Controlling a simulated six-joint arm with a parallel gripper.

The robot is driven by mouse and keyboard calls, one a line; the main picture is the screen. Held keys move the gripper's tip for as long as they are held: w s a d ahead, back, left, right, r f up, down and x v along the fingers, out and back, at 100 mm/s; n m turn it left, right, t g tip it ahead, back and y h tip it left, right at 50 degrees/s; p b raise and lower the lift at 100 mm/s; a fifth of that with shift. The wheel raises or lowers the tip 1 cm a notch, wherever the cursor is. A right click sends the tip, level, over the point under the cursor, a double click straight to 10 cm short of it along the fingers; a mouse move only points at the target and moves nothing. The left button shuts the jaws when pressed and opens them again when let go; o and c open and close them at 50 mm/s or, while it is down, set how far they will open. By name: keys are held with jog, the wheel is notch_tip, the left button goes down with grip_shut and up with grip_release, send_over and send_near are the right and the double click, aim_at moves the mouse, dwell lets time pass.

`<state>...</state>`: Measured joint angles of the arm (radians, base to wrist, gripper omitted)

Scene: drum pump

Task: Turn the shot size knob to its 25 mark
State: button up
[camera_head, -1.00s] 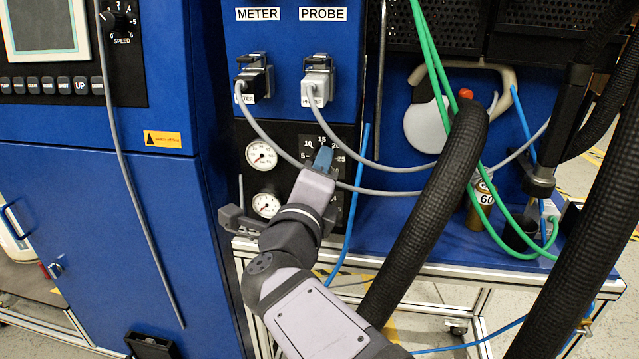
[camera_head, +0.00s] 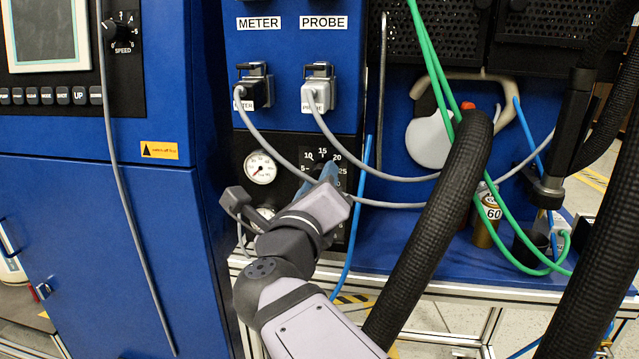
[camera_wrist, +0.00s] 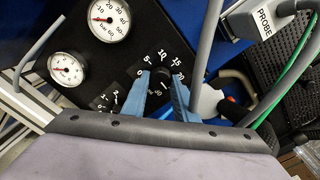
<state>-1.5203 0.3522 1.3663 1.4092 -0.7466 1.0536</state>
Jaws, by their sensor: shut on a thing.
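In the wrist view my gripper (camera_wrist: 162,88) has one finger on each side of the knob. The fingers hide most of the knob in the head view. I cannot tell which mark its pointer meets.
Two white gauges sit left of the dial, the upper gauge (camera_head: 260,167) clear and the lower partly hidden. Grey cables from the METER plug (camera_head: 256,85) and PROBE plug (camera_head: 319,88) hang close to the dial. A thick black hose (camera_head: 430,240) crosses on the right.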

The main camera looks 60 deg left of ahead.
jog(key=o, duration=1)
jog(key=shift+s, duration=0.1)
jog(key=shift+v, duration=3.6)
